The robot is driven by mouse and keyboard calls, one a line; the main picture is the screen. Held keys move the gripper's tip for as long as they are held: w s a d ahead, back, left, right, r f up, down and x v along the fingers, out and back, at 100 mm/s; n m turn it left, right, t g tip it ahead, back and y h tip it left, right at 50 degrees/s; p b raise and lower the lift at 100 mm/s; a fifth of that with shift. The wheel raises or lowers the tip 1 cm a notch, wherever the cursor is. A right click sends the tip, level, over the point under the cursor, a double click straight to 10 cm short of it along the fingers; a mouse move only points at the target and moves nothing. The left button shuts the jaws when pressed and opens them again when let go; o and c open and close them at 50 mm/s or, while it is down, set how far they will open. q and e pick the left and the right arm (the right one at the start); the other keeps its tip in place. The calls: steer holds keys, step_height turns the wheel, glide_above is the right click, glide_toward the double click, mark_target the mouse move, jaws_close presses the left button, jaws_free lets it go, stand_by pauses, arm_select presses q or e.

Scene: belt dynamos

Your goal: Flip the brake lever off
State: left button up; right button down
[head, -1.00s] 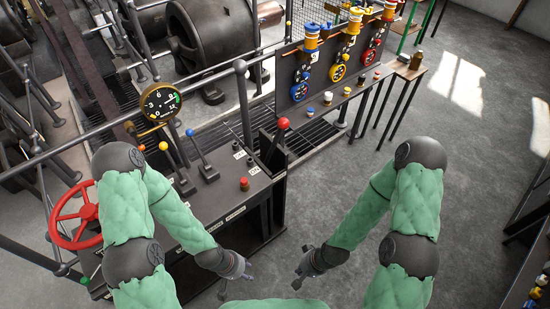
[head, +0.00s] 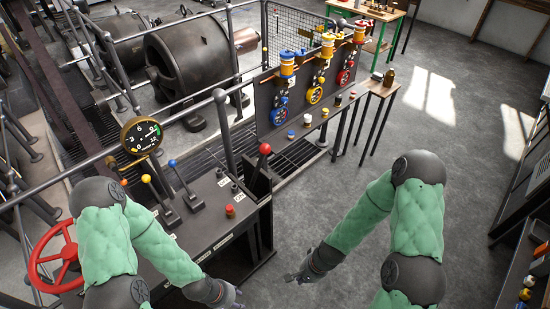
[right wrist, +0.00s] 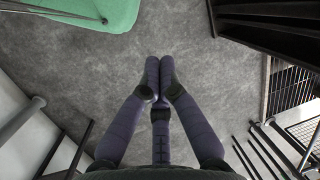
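The control desk (head: 215,212) carries a lever with a yellow knob (head: 146,179), a lever with a blue knob (head: 172,163) and, at its far right end, a lever with a red knob (head: 265,148). All three stand up from the desk. The labels are too small to read, so I cannot tell by name which is the brake lever. My left gripper (head: 237,294) is low in front of the desk, partly cut off, its fingers unclear. My right gripper (head: 289,278) is right of the desk, over the floor; in the right wrist view its fingertips (right wrist: 160,64) are together with nothing between them.
A red handwheel (head: 42,262) is at the desk's left end, below a round gauge (head: 141,135). A red button (head: 230,211) sits on the desk top. A panel with colored wheels (head: 281,112) and a railing stand behind. The grey floor (head: 330,195) to the right is clear.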

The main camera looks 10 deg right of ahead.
steer(key=w+d+r+m+t+y+p, duration=0.2)
steer(key=w+r+m+t, duration=0.2)
steer(key=w+r+m, duration=0.5)
steer(key=w+d+r+m+t+y+p, duration=0.2)
steer(key=w+r+m+t, duration=0.3)
steer(key=w+r+m, duration=0.4)
steer(key=w+r+y, duration=0.1)
steer(key=w+r, duration=0.6)
steer(key=r, duration=0.4)
steer(key=shift+d+r, duration=0.25)
steer(key=shift+d, duration=0.15)
steer(key=shift+w+f+y, duration=0.1)
steer(key=shift+y, duration=0.2)
steer(key=a+r+b+x, duration=0.1)
steer(key=r+x, duration=0.1)
steer(key=x, duration=1)
steer(key=shift+w+a, duration=0.25)
steer(key=shift+w, duration=0.35)
steer(key=shift+r, duration=0.15)
